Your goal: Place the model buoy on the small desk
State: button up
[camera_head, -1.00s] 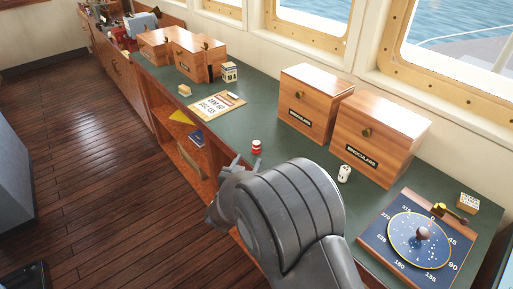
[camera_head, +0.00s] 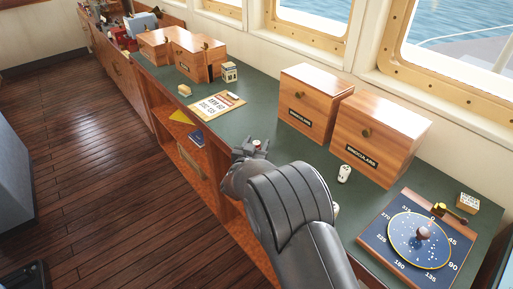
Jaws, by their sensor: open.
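A small red-and-white object (camera_head: 257,142), which looks like the model buoy, stands on the long green-topped counter (camera_head: 262,112). Only its top shows; my gripper hides the rest. My gripper (camera_head: 251,148) is open, with its fingers at the object in the picture. I cannot tell whether the fingers are around it or just in front of it. I cannot make out which surface is the small desk.
Two binocular boxes (camera_head: 315,98) (camera_head: 381,132) stand along the window side. A white cylinder (camera_head: 344,173) stands before them, and a compass board (camera_head: 417,242) lies at right. A clipboard (camera_head: 217,103) lies farther back. Open wooden floor (camera_head: 90,190) is at left.

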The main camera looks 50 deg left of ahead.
jog(key=shift+c, duration=0.3)
jog(key=c, duration=1)
jog(key=shift+r, duration=0.5)
jog(key=r, duration=0.2)
jog(key=d+r, duration=0.1)
jog(key=r, duration=0.1)
jog(key=shift+w, duration=0.35)
jog(key=w+d+r, duration=0.1)
jog(key=d+r, duration=0.1)
jog(key=d, duration=0.1)
jog(key=w+d+r, duration=0.2)
jog(key=d, duration=0.1)
jog(key=w+d+r, duration=0.2)
jog(key=d, duration=0.1)
jog(key=shift+w, duration=0.1)
jog(key=shift+d, duration=0.15)
